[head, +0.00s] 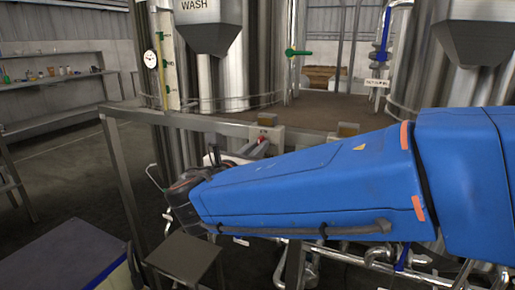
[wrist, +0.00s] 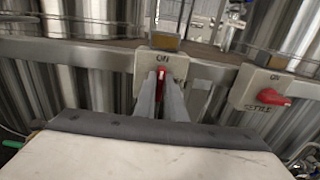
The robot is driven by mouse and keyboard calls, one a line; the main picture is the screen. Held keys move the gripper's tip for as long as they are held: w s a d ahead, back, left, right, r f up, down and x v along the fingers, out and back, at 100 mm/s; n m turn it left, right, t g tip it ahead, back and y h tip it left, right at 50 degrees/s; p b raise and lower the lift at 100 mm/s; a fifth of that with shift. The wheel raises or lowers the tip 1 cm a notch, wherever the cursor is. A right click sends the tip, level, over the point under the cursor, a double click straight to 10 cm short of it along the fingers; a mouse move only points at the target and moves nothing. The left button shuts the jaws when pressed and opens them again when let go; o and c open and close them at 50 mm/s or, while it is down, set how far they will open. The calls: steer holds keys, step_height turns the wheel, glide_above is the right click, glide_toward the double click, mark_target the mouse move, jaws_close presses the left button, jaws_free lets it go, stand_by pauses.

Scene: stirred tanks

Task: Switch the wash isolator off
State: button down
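In the wrist view an isolator box (wrist: 151,62) on the rail is marked ON at its top. Its red handle (wrist: 161,77) stands upright, toward ON. My gripper (wrist: 161,84) has one finger on each side of this handle; whether they touch it is unclear. The fingers hide the box's lower part, so its name is not readable. I take it as the wash isolator, since the other box reads like "KETTLE". In the head view the box (head: 275,133) shows just beyond my blue arm, and the fingertips are hard to make out.
The other isolator box (wrist: 247,95), right in the wrist view, has its red handle (wrist: 271,97) turned sideways. An amber block (wrist: 165,41) sits above the first box. The metal rail (wrist: 85,53) runs across. The WASH tank (head: 209,38) stands behind. A stool (head: 185,257) is near my arm.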

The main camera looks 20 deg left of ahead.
steer(key=shift+m, duration=0.3)
steer(key=m, duration=1.7)
steer(key=shift+d+f, duration=0.3)
steer(key=shift+m, duration=0.3)
steer(key=c, duration=1.8)
jaws_free()
steer(key=shift+s, duration=0.1)
